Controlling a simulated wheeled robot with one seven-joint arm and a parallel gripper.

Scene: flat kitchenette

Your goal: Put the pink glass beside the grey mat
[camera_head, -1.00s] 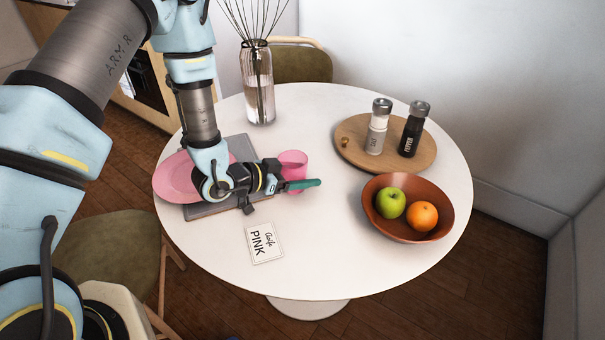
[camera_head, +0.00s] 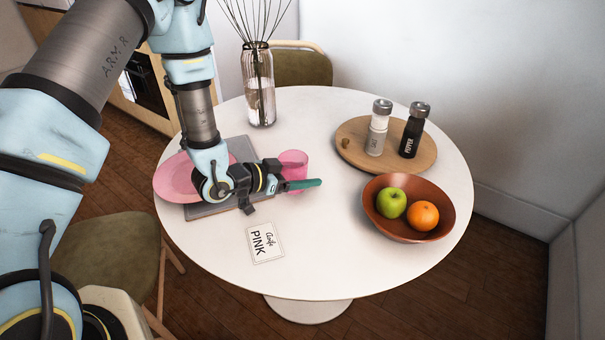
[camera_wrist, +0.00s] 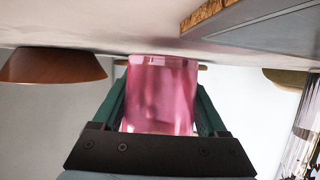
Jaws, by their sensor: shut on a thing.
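My gripper (camera_head: 304,184) reaches in low from the left and is shut on the pink glass. In the wrist view the glass (camera_wrist: 162,95) sits between the two green fingers, and the picture is upside down. The grey mat (camera_head: 240,147) lies on the left of the table; its edge also shows in the wrist view (camera_wrist: 250,42). A pink plate (camera_head: 174,178) lies on the mat, partly hidden by my arm.
On the white round table (camera_head: 320,240) lies a card reading "PINK" (camera_head: 265,243). A brown bowl (camera_head: 405,232) with an apple and an orange is at the right. A wooden board (camera_head: 356,151) with salt and pepper shakers and a glass vase (camera_head: 259,90) stand behind.

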